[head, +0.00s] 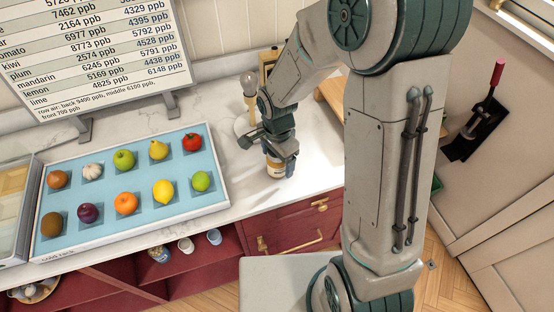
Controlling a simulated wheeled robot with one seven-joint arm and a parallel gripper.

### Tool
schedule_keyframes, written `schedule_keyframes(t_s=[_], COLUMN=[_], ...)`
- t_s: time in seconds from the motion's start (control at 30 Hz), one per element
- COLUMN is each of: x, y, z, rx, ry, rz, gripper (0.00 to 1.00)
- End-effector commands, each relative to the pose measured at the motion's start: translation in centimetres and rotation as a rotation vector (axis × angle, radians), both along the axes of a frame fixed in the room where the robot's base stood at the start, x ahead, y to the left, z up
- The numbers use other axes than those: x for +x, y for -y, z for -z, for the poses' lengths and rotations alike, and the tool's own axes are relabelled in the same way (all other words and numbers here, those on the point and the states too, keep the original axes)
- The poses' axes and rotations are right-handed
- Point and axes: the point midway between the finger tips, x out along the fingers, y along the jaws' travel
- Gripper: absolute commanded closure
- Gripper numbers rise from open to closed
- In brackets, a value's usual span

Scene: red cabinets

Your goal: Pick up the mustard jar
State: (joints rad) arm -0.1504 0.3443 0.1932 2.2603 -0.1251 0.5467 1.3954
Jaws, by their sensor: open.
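The mustard jar (276,168) appears to be the small jar with a yellowish-brown band and pale label, upright on the white marble counter. My gripper (270,150) is right above and around its top, with a finger on each side. The gripper is open, and I cannot tell whether the fingers touch the jar. The jar's top is hidden by the gripper.
A blue tray (105,191) of fruit and vegetables lies left of the jar. A sign (100,50) stands behind it. A lamp-like object (249,84) and a wooden board (330,92) are behind my gripper. Red drawers (300,225) sit below the counter edge.

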Motion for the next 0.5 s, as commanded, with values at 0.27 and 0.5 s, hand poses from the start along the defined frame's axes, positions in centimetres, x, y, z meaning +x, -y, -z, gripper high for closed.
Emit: schedule_keyframes(t_s=[0.27,0.5], x=[0.01,0.01], y=[-0.01,-0.01], z=[0.23,0.2], rx=[0.001,0.001], ry=[0.001,0.001], rz=[0.0,0.0], gripper=[0.2,0.76])
